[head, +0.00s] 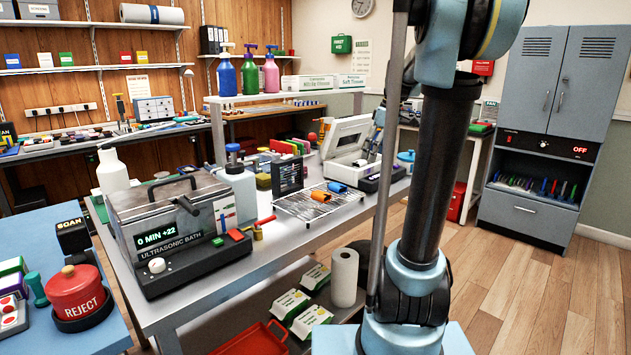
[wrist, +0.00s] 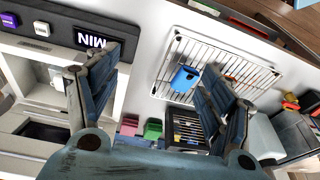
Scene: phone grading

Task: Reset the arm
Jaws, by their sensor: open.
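My gripper (wrist: 155,80) is open in the wrist view, its two dark fingers spread wide with nothing between them. It hangs above the bench top (wrist: 145,55), whose pale surface shows between the fingertips. My arm (head: 440,170) stands upright on the right side of the head view. The gripper cannot be clearly made out there.
A wire rack (head: 345,205) holds an orange item (head: 320,196) and a blue item (head: 337,187). An ultrasonic bath (head: 175,230) stands at the bench's near end. An open-lidded device (head: 348,140) stands beyond the rack. Wooden floor (head: 540,290) is clear at right.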

